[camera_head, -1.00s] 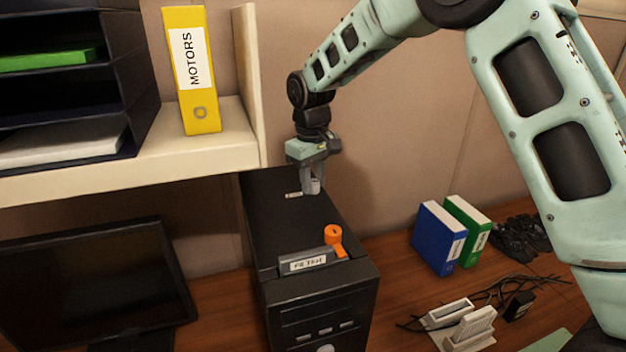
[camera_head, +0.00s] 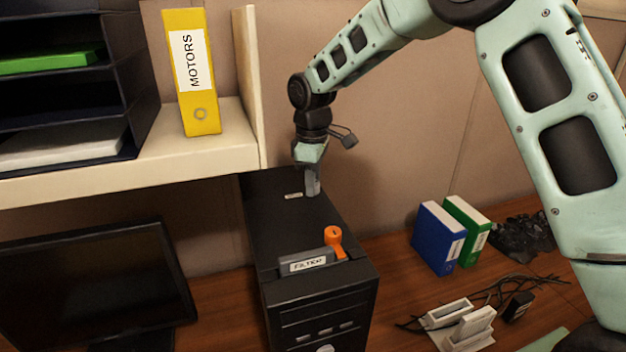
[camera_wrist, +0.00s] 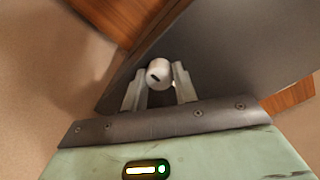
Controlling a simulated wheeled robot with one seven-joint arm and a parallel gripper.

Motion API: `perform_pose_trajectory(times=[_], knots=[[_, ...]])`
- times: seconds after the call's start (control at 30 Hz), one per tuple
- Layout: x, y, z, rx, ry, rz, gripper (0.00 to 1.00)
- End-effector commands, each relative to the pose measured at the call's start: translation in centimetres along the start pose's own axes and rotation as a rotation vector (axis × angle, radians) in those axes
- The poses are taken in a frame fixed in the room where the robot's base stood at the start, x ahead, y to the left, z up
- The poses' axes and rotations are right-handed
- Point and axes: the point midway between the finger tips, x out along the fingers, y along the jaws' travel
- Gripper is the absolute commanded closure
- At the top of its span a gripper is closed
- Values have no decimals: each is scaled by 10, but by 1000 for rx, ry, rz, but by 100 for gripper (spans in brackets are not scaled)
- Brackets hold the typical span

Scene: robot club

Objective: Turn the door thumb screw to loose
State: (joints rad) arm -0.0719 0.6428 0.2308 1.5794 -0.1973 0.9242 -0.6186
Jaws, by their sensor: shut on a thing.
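The thumb screw (camera_wrist: 158,73) shows in the wrist view as a small pale round knob with a dark slot, on the dark top of the computer tower. My gripper (camera_wrist: 159,85) has its two fingers on either side of the knob and is shut on it. In the head view my gripper (camera_head: 312,190) points down at the rear of the tower's top, and its fingers hide the knob. The black tower (camera_head: 275,225) stands upright on the desk.
A grey filter piece labelled FILTER (camera_head: 307,262) and an orange latch (camera_head: 334,240) sit at the tower's front top. A shelf (camera_head: 235,140) with a yellow binder (camera_head: 191,72) is at left. A monitor (camera_head: 90,285) and blue binder (camera_head: 438,238) flank the tower.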

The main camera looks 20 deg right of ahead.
Motion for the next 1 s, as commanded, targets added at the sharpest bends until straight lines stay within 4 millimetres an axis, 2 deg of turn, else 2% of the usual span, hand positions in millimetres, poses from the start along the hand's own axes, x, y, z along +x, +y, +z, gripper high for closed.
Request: perform_pose_trajectory(times=[0.37, 0.4, 0.47, 0.8, 0.87, 1.0], knots=[[-2, 1, -1, -5, 4, 5, 94], [-2, 1, -1, -5, 4, 5, 63], [-2, 1, -1, -5, 4, 5, 50], [-3, 1, -1, -4, 2, 3, 50], [-8, 1, -1, -4, 3, 4, 50], [-29, 1, -1, -4, 5, 6, 50]])
